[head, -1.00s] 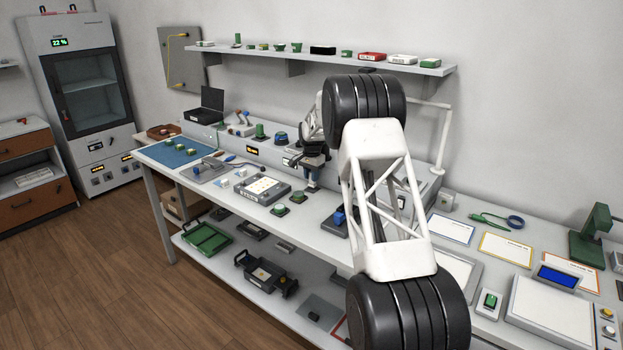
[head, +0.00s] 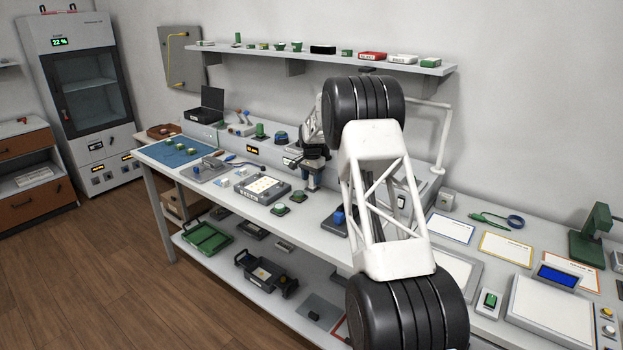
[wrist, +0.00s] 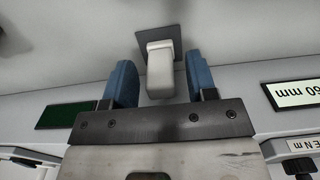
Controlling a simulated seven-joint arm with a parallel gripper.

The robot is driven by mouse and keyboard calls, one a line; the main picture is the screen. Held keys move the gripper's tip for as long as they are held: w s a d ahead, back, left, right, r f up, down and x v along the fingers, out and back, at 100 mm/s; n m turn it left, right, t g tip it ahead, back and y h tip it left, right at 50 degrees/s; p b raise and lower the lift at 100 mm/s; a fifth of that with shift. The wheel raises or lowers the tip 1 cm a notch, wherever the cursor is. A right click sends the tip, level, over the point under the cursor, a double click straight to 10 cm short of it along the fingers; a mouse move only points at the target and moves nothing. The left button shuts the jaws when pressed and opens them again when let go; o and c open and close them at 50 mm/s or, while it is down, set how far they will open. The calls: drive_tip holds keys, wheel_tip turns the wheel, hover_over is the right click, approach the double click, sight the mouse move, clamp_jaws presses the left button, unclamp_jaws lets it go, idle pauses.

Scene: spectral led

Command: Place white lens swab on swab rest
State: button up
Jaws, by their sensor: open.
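My gripper (wrist: 159,62) is open, with a blue finger on each side of a white block-like piece (wrist: 160,82) in the wrist view. A gap shows between the piece and each finger. I cannot tell for sure whether this piece is the white lens swab, or whether the plate belongs to the swab rest. In the head view my gripper (head: 313,183) is low over the middle of the bench, partly beside my arm. The swab and the rest are too small to pick out there.
A grey tray (head: 246,196) with pale items lies left of my gripper on the bench (head: 225,205). A blue block on a dark pad (head: 334,228) is in front. A raised ledge (head: 266,160) runs behind. Framed sheets and a green stand (head: 591,245) are at right.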

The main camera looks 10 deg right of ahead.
sight(312, 175)
wheel_tip(312, 175, up, 12)
drive_tip(key=shift+r, duration=0.15)
idle(0.7)
drive_tip(key=shift+r, duration=0.1)
idle(0.6)
